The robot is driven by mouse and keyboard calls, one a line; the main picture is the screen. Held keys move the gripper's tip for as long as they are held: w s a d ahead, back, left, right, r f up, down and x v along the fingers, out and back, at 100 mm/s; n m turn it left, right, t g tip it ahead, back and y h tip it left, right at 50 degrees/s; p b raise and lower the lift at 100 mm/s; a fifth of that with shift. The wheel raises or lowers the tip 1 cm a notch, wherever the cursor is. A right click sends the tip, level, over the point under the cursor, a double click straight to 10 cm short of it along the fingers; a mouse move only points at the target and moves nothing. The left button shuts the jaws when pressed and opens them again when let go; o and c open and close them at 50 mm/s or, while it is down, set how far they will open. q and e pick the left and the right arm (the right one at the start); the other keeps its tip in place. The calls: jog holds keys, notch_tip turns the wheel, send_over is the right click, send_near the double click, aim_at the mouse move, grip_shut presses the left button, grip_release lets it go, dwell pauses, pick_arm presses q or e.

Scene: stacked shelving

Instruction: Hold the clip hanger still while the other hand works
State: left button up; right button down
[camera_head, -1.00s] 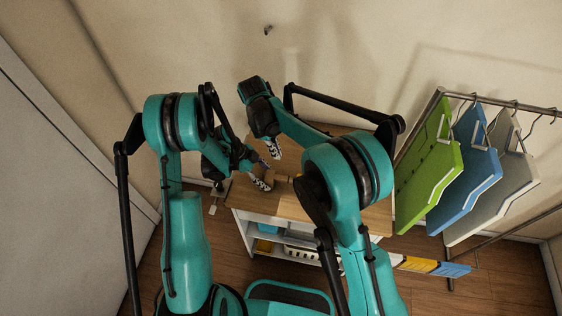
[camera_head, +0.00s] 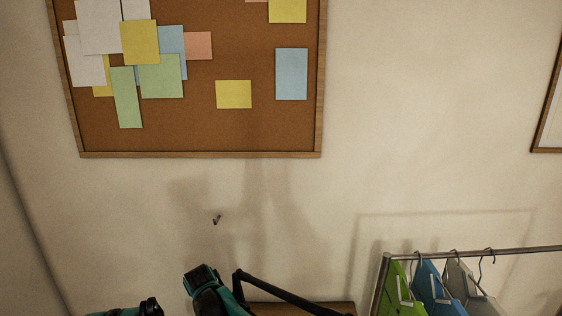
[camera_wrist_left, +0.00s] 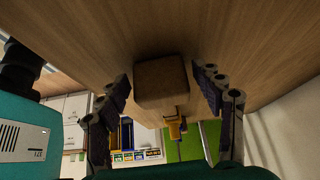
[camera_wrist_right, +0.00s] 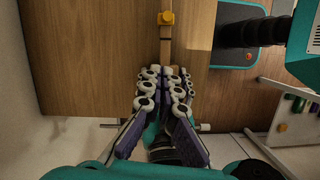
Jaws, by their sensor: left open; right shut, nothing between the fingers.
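The clip hanger shows as a wooden bar with yellow clips. In the left wrist view its blunt brown end (camera_wrist_left: 162,82) faces the camera against the wooden top, with a yellow clip (camera_wrist_left: 174,126) beyond. My left gripper (camera_wrist_left: 162,76) is open, one finger on each side of the bar, with gaps visible. In the right wrist view the bar (camera_wrist_right: 166,50) runs up from the fingertips, with a yellow clip (camera_wrist_right: 166,18) on it. My right gripper (camera_wrist_right: 165,73) is shut and empty at the bar's near end; contact cannot be told. Neither gripper nor the hanger shows in the head view.
A small dark peg (camera_head: 216,219) sticks out of the wall below a cork board (camera_head: 200,140). A metal rail (camera_head: 480,252) at right carries green, blue and grey items on hooks. The wooden top (camera_wrist_right: 85,60) around the bar is mostly clear.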

dwell(0.5)
pick_arm(q)
jog(key=shift+v, duration=3.25)
jog(key=o, duration=0.6)
jog(key=shift+c, duration=0.2)
